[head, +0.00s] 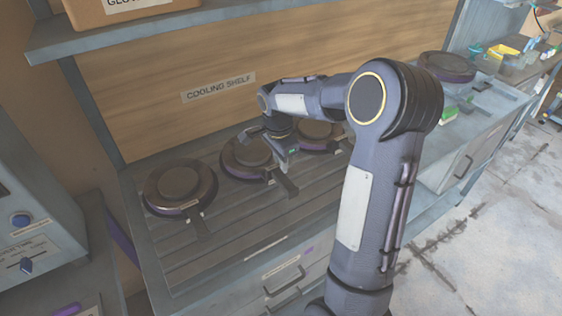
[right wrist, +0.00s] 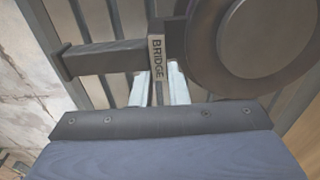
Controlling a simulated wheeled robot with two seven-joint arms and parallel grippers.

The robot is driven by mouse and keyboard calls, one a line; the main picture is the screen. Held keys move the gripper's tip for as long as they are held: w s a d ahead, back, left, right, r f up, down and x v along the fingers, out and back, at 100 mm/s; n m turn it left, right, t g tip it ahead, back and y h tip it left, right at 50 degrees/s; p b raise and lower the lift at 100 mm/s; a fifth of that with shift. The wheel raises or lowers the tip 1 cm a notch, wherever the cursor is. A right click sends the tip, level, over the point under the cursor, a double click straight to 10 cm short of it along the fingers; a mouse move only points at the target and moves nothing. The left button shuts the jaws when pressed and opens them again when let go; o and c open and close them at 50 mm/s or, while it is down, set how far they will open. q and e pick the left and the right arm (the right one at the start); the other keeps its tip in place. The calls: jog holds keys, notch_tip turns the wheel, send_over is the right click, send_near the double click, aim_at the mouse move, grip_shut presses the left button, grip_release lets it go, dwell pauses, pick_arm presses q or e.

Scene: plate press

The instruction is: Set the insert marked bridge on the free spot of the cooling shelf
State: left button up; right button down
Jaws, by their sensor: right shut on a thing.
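The insert marked bridge (right wrist: 265,45) is a dark round plate with a straight handle (right wrist: 105,57) and a small label reading BRIDGE. My right gripper (right wrist: 159,82) is shut on it at the labelled part, between plate and handle. In the head view my right gripper (head: 272,160) is at the middle insert (head: 247,152), whose handle points to the lower right. That insert is over the slats of the cooling shelf (head: 240,235) and looks level; I cannot tell whether it touches them. My left gripper is not in view.
Another round insert (head: 180,187) lies on the shelf at left, and one (head: 318,132) at right, partly behind my arm. A further insert (head: 447,66) is on the right counter. An upper shelf with a box (head: 130,8) overhangs the back left. The front slats are clear.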

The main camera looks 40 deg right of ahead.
jog(key=shift+f, duration=0.1)
jog(key=c, duration=1.4)
grip_release()
notch_tip(320, 180, up, 11)
jog(key=s+a+r+n+t+y, duration=0.1)
jog(key=s+a+r+n+t, duration=0.1)
jog(key=s+a+n, duration=0.35)
jog(key=s+a+f+n+t+y, duration=0.1)
jog(key=s+a+f+n, duration=0.2)
jog(key=s+a+n, duration=0.3)
jog(key=s+a+f+n+t+y, duration=0.2)
jog(key=s+a+n, duration=0.4)
jog(key=s, duration=0.4)
jog(key=shift+s+f+t, duration=0.15)
jog(key=shift+f+t, duration=0.15)
jog(key=shift+f, duration=0.25)
